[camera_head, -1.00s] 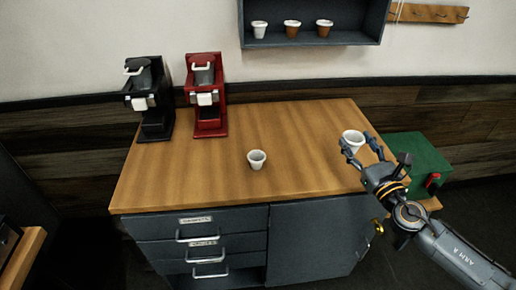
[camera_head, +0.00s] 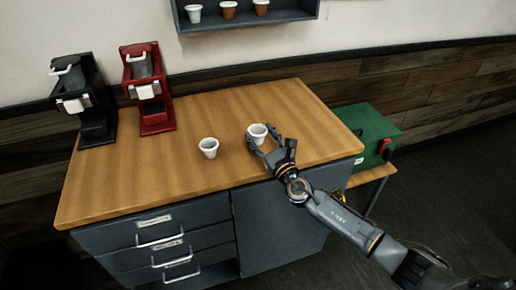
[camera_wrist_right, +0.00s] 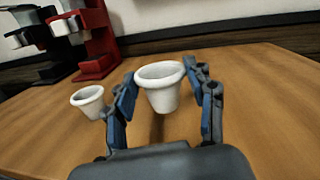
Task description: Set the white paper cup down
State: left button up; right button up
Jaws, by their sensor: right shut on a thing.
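A white paper cup (camera_head: 257,132) is between the fingers of my right gripper (camera_head: 265,146) over the right part of the wooden counter. In the right wrist view, the same cup (camera_wrist_right: 160,86) is upright between the two fingers of the gripper (camera_wrist_right: 161,92), which is shut on it. A shadow lies on the wood below it; I cannot tell whether its base touches the counter. A second white cup (camera_head: 209,148) stands upright to the left, apart from the gripper, and also shows in the right wrist view (camera_wrist_right: 87,101). My left gripper is not in view.
The wooden counter (camera_head: 180,185) has free room around the cups. A black brewer (camera_head: 88,105) and a red brewer (camera_head: 148,90) stand at its back left. A wall shelf (camera_head: 246,18) holds three cups. A green box (camera_head: 365,130) sits beside the counter at right.

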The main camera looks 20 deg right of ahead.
aim_at(258, 143)
jog(key=shift+w+a+f, duration=0.15)
jog(key=shift+a+f, duration=0.05)
jog(key=shift+f, duration=0.1)
jog(key=f, duration=0.1)
jog(key=f+b, duration=0.1)
jog(key=shift+w+a+f, duration=0.1)
jog(key=shift+a+f, duration=0.1)
jog(key=shift+f, duration=0.1)
jog(key=shift+f+b, duration=0.3)
jog(key=shift+f, duration=0.1)
jog(key=shift+f, duration=0.2)
jog(key=o, duration=1.1)
jog(key=shift+r, duration=0.1)
